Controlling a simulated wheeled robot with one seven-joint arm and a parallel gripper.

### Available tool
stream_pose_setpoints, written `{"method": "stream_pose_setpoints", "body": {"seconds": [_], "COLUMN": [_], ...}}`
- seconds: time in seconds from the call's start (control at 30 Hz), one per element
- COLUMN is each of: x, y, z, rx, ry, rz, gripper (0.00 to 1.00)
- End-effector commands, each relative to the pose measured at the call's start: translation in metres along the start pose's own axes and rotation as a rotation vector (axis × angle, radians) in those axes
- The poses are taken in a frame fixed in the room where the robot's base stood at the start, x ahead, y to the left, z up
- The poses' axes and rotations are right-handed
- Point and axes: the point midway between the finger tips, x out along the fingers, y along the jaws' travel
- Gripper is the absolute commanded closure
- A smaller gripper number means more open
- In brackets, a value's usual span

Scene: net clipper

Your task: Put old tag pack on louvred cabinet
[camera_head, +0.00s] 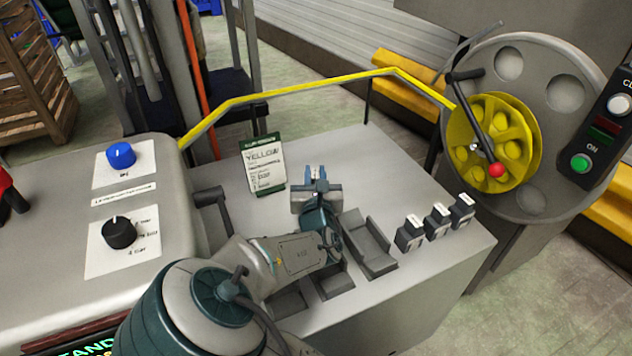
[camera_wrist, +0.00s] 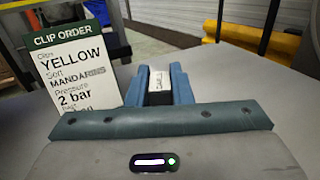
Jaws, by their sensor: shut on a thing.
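My gripper (camera_head: 317,174) is over the flat grey top of a cabinet (camera_head: 350,150). No louvres show on this cabinet, so I cannot tell whether it is the louvred one. In the wrist view, the blue fingers of my gripper (camera_wrist: 160,82) are shut on a small dark pack with a white label (camera_wrist: 159,84). It looks like the old tag pack; only part of it shows between the fingers. In the head view the fingers hide most of it. I cannot tell whether it touches the surface.
A clip order card (camera_head: 263,164) reading YELLOW stands left of my gripper. Several similar dark packs with white labels, such as one (camera_head: 410,233), stand at the right. Empty grey holders (camera_head: 368,243) lie nearer. A yellow rail (camera_head: 310,86) and yellow reel (camera_head: 500,145) border the top.

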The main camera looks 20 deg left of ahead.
Motion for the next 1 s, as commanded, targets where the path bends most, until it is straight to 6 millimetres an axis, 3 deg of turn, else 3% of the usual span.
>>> {"method": "stream_pose_setpoints", "body": {"seconds": [0.1,0.43,0.47,0.5,0.53,0.87,1.0], "x": [0.0,0.0,0.0,0.0,0.0,0.0,-0.017], "y": [-0.001,-0.001,-0.001,-0.001,-0.001,0.0,0.001], "z": [-0.014,-0.017,-0.016,-0.016,-0.016,-0.012,-0.013], "rx": [0.0,-0.001,0.0,0.0,0.0,0.001,-0.002], "ry": [-0.001,-0.001,-0.001,-0.001,-0.001,-0.001,0.001], "rz": [-0.002,-0.001,-0.001,-0.001,-0.001,0.0,0.003], "gripper": [1.0,1.0,0.75,0.64,0.59,0.59,0.59]}}
